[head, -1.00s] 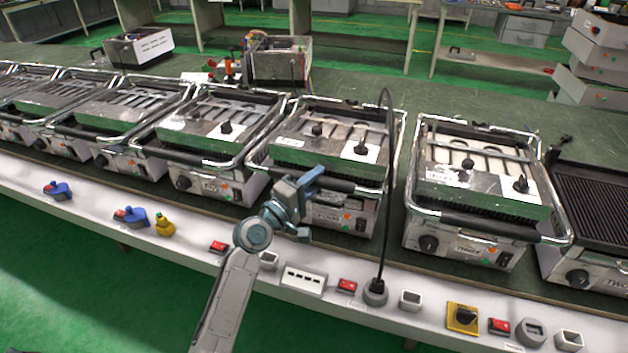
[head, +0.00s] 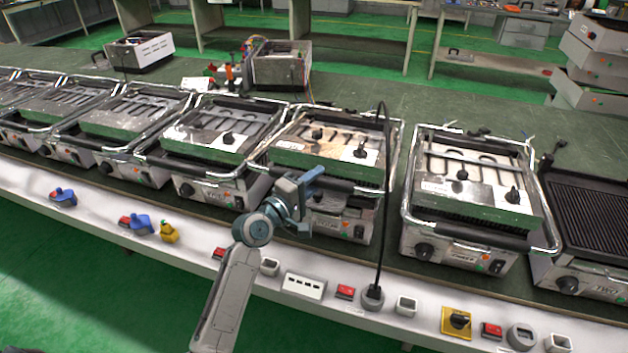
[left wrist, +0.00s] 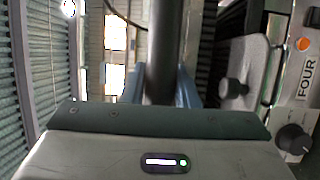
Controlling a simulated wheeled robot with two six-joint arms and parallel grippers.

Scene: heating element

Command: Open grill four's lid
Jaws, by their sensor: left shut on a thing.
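Grill four's lid (head: 335,142) is a metal plate with a green front edge, two black knobs and a chrome frame, in the middle of the head view. It looks down over its base (head: 350,215); I cannot tell whether it is slightly raised. My left gripper (head: 314,182) is at the left half of the black lid handle (head: 355,187) and is shut on it. In the left wrist view the dark handle (left wrist: 164,50) runs between the fingers, which are partly hidden. The label FOUR (left wrist: 308,80) and a black dial (left wrist: 294,140) show at the right. My right gripper is out of view.
Similar grills stand close on both sides, one on the left (head: 215,140) and one on the right (head: 470,190). A black cable (head: 384,200) rises from a socket in front of grill four. Switches line the white bench edge (head: 190,217).

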